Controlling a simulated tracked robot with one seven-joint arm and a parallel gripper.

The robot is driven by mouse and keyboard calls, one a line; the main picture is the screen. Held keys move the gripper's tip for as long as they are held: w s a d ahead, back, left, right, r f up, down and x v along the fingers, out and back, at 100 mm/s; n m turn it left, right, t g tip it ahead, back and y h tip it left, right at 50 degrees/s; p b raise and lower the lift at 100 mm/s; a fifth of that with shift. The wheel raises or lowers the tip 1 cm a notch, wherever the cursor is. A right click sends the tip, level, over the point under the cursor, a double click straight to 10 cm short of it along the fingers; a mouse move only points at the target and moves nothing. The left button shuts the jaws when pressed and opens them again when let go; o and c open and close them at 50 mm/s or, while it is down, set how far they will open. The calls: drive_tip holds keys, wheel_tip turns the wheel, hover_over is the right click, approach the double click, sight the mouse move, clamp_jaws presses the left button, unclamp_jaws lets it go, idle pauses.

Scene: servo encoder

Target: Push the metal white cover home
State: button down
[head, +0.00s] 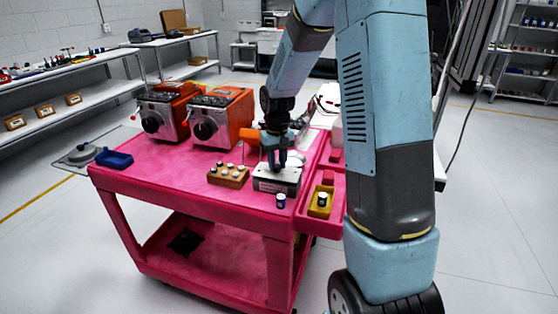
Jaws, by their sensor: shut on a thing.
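A metal white cover (285,174) shows as the pale top of a low grey box (272,185) near the right edge of the pink cart. My gripper (283,166) points down onto it from above. The dark fingers are shut on the cover, but the exact place of grip is small and partly hidden by the fingers. I cannot tell from this view whether the cover sits flush on the box.
Left of the box stands a wooden block (228,176) with several pegs. A small capped cylinder (281,201) stands in front. A yellow bin (321,203) lies to the right. Two orange machines (222,116) stand behind. The pink cart top (160,178) is clear at front left.

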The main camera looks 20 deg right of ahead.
drive_tip(key=shift+f, duration=0.55)
idle(0.9)
drive_tip(key=c, duration=0.8)
unclamp_jaws()
drive_tip(key=shift+c, duration=0.4)
drive_tip(key=shift+r, duration=0.15)
drive_tip(key=shift+r, duration=3.6)
drive_tip(key=shift+r, duration=0.1)
